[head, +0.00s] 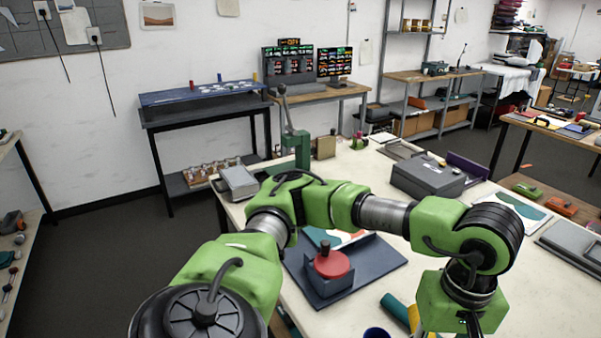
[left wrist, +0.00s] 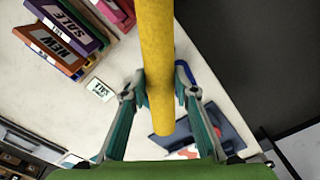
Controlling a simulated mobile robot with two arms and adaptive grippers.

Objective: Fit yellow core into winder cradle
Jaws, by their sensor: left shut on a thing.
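The yellow core (left wrist: 158,45) is a long plain cylinder between the two fingers of my left gripper (left wrist: 160,95) in the left wrist view. The gripper is shut on it. In the head view a yellow piece (head: 414,318) shows beside my wrist, and the fingers are cut off at the bottom edge. A dark blue base (head: 383,265) carrying a block with a red disc and knob (head: 331,262) stands on the table, left of the gripper. I cannot tell whether it is the winder, and no cradle is clearly visible. My right gripper is out of view.
The pale table (head: 365,172) holds a teal roll (head: 394,303) and a dark blue rim (head: 377,333) near my wrist. A grey box (head: 428,177) and a green lever device (head: 297,140) stand farther back. The left wrist view shows sign-marked boxes (left wrist: 65,25) at upper left.

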